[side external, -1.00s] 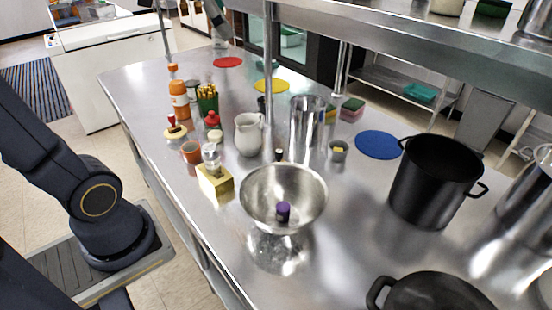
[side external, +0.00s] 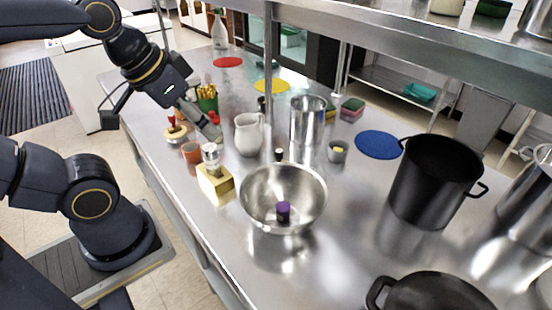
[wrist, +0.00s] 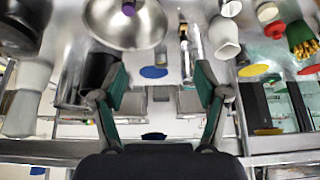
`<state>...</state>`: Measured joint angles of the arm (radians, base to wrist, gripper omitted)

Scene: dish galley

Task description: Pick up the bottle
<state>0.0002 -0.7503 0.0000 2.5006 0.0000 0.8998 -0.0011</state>
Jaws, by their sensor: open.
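A pale bottle (side external: 219,32) stands upright at the far end of the steel counter in the side view. The orange bottle that stood near the green pencil cup is hidden behind my arm now. My gripper (side external: 209,128) is low over the counter's left part, beside the red-lidded jar (side external: 214,119); its fingertips are small and partly blurred there. In the wrist view my gripper (wrist: 160,88) is open, its two teal-padded fingers wide apart, with nothing held between them. I cannot tell which bottle the task means.
A steel bowl (side external: 261,190), a white pitcher (side external: 248,136), a steel cylinder (side external: 307,122) and a shaker on a yellow block (side external: 214,180) stand near. A black pot (side external: 431,181) is at right. An overhead shelf (side external: 430,45) crosses above.

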